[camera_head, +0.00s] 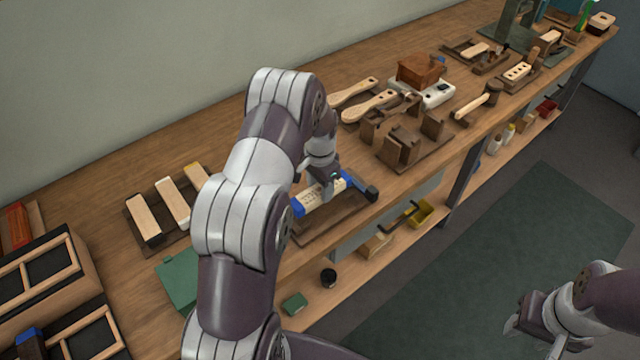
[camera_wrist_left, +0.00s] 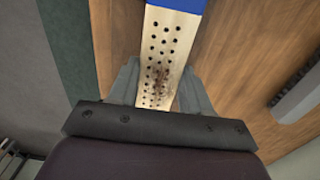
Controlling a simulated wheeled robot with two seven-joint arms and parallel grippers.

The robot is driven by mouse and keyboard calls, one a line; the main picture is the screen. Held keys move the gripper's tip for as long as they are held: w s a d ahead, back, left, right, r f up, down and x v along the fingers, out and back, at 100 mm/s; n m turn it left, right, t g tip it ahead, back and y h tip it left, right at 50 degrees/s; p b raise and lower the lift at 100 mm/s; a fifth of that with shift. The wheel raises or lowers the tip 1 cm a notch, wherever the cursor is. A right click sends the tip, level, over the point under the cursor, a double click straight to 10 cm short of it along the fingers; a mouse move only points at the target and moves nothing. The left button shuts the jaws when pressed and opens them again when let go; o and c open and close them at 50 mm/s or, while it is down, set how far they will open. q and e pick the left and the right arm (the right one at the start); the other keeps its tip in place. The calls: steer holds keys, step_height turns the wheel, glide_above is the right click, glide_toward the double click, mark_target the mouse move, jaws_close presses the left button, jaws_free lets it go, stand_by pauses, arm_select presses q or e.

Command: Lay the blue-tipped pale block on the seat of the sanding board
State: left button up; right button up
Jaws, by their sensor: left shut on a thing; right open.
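The pale block (camera_head: 317,198) with blue ends is in the jaws of my left gripper (camera_head: 330,188). In the left wrist view the block (camera_wrist_left: 163,48) shows rows of dark holes, a brownish smudge and a blue end at the top, with a finger on each side. In the head view it lies over the dark brown sanding board (camera_head: 335,222), roughly along it, near a dark raised stop (camera_head: 370,189) at the right end. My arm hides part of it, and I cannot tell whether it touches the seat. My right gripper (camera_head: 516,326) is open and empty above the floor.
Pale blocks in a dark rack (camera_head: 143,218) and a green box (camera_head: 178,278) are left of my left arm. A brown jig with uprights (camera_head: 413,150) and wooden brush handles (camera_head: 368,106) stand behind right. A lower shelf holds a yellow bin (camera_head: 420,213).

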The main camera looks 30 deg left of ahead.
arm_select(q)
steer(key=shift+f+b, duration=0.65)
steer(key=shift+f, duration=0.6)
steer(key=shift+f, duration=0.4)
steer(key=o, duration=1.6)
step_height(320, 180, up, 8)
steer(key=p, duration=0.6)
steer(key=shift+r, duration=0.1)
